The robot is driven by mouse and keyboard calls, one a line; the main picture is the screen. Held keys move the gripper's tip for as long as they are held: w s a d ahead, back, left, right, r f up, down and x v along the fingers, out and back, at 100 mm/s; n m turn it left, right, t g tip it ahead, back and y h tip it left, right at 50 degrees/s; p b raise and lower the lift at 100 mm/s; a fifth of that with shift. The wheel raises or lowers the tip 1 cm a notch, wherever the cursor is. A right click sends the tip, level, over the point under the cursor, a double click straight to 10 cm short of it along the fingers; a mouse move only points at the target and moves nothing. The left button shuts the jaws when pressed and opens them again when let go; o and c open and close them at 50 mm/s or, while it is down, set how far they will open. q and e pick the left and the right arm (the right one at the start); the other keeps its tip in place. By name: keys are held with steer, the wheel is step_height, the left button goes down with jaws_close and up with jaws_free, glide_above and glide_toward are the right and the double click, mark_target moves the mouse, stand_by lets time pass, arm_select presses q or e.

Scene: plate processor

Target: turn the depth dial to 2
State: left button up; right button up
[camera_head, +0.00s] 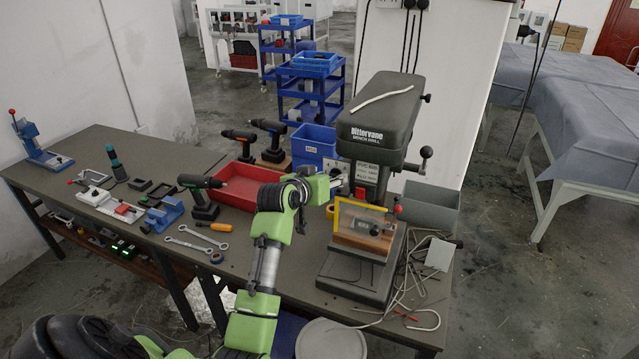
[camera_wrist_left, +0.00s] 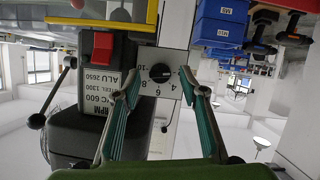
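The bench drill (camera_head: 378,120) stands on the workbench, with a dark head and a white speed label (camera_head: 367,173). In the left wrist view, which is upside down, the depth dial (camera_wrist_left: 160,73) is a round black knob on a white plate with printed numbers; 4, 6, 8 and 10 can be made out. I cannot read the setting surely. My left gripper (camera_head: 338,183) is at the drill's front left side. In the wrist view its two green-padded fingers (camera_wrist_left: 160,82) are apart, on either side of the knob, with no clear contact. My right gripper is not in view.
A red switch (camera_wrist_left: 103,47) sits beside the dial plate. A yellow-framed guard (camera_head: 358,216) stands below the drill head. A red tray (camera_head: 240,186), a blue bin (camera_head: 313,146) and power drills (camera_head: 200,196) are left of the drill.

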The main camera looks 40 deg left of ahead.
arm_select(q)
steer(key=v, duration=1.1)
steer(key=shift+f, duration=0.1)
steer(key=s+d+f+m+g+h+b, duration=0.1)
steer(key=s+d+f+g+b, duration=0.15)
steer(key=f, duration=1.75)
steer(key=s+d+f+m+g+b, duration=0.1)
steer(key=d+f+g+b, duration=0.25)
steer(key=f, duration=1.75)
steer(key=s+d+f+m+g+b, duration=0.1)
steer(key=s+d+f+b, duration=0.15)
steer(key=s+f, duration=0.6)
steer(key=s+d+f+g+b, duration=0.1)
steer(key=s+d+f, duration=0.3)
steer(key=f, duration=0.8)
steer(key=s+d+f+m+g+b, duration=0.1)
steer(key=s+f, duration=0.5)
steer(key=s, duration=0.5)
steer(key=s+d+f+m+g+b, duration=0.1)
steer(key=s+d+f+g+b, duration=0.1)
steer(key=s+f, duration=0.5)
steer(key=s+d+f+m+g+h+b, duration=0.1)
steer(key=s+f, duration=0.5)
steer(key=s, duration=0.9)
steer(key=shift+s+d+f+m+b, duration=0.25)
steer(key=shift+s+d+m+b, duration=0.05)
steer(key=shift+d+b, duration=0.25)
steer(key=shift+c, duration=0.4)
